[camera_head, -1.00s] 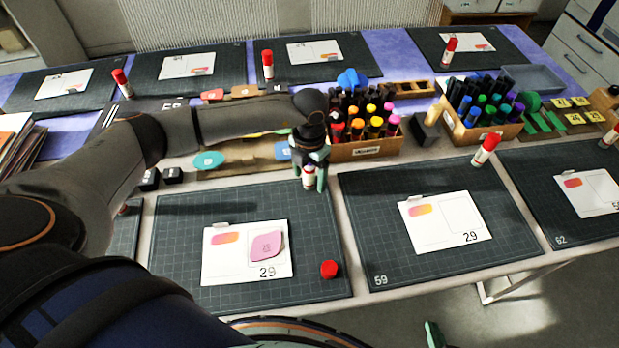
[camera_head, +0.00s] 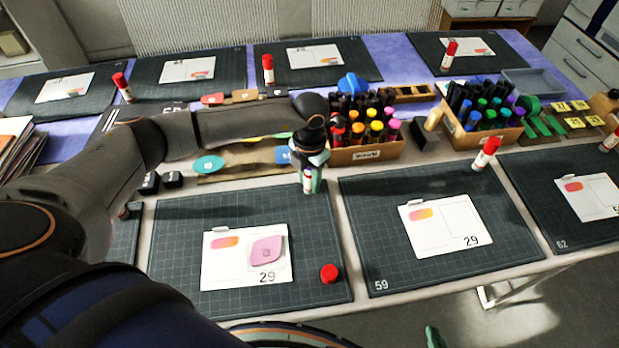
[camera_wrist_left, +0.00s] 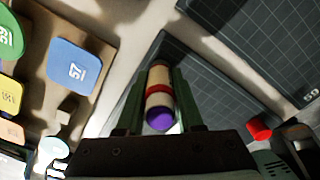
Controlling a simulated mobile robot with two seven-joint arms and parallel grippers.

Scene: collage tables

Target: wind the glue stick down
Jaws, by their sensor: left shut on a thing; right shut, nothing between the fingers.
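My left gripper (camera_head: 308,184) is shut on the glue stick (camera_head: 308,178) above the back right part of the near mat. In the left wrist view the glue stick (camera_wrist_left: 159,90) lies between the two fingers, with a cream body, a red band and a purple end toward the gripper. The fingers partly cover it in the head view. A loose red cap (camera_head: 329,273) lies on the mat's front right; it also shows in the left wrist view (camera_wrist_left: 260,128). Only a green tip of my right gripper (camera_head: 435,337) shows at the bottom edge, away from the table.
The near mat (camera_head: 180,270) holds a white card (camera_head: 220,272) with a pink piece (camera_head: 267,251). Marker boxes (camera_head: 365,153) (camera_head: 485,135) stand behind. Another glue stick (camera_head: 486,153) stands on the mat to the right. A tray with coloured shapes (camera_head: 240,166) lies behind my left gripper.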

